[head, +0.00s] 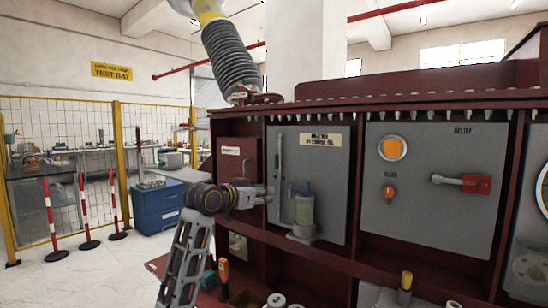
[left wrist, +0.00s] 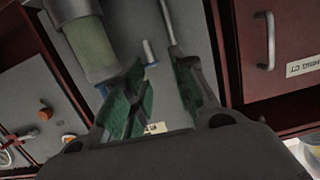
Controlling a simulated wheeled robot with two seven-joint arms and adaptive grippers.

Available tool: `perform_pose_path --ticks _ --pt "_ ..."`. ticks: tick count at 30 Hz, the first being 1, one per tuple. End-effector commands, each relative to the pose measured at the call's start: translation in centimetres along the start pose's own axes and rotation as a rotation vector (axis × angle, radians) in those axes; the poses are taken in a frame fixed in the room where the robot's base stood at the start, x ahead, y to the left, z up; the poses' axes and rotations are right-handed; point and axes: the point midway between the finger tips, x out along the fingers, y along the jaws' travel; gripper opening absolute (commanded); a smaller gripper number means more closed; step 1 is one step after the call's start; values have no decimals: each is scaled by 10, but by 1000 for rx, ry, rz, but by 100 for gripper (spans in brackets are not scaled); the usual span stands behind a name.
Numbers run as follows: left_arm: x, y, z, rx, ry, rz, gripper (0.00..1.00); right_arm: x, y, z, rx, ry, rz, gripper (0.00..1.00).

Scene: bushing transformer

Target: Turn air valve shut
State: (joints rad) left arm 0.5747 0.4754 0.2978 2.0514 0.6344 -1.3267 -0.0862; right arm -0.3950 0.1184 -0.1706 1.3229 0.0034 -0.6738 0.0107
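The air valve is not clearly marked. A small grey stem with a blue part (left wrist: 150,52) shows between and beyond my left gripper's fingers in the left wrist view; I cannot tell if it is the valve. My left gripper (head: 267,192) is in front of the grey panel, left of a greenish cylinder (head: 304,212). In the left wrist view my left gripper (left wrist: 158,82) has its two green-padded fingers apart with nothing held between them. The cylinder (left wrist: 90,45) is beside the left finger. My right gripper is not in view.
The grey panel (head: 335,185) sits in a dark red cabinet. A vertical grey pipe (head: 279,160) is close to my gripper. To the right are a red relief handle (head: 475,183) and an orange knob (head: 388,192). Loose items, including an orange-handled tool (head: 224,274), are below.

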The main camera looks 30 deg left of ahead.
Motion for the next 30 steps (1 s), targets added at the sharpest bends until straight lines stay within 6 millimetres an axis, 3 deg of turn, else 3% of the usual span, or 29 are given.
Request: perform_pose_path --ticks 1,6,11,30 --pt "-6 -8 -19 -5 33 -2 27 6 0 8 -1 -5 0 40" --pt "-27 -28 -67 -20 125 -2 27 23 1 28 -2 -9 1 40" --pt "-40 -38 -93 -30 176 1 27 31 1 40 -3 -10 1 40" --pt "-39 -41 -101 -34 191 2 27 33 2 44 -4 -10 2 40"
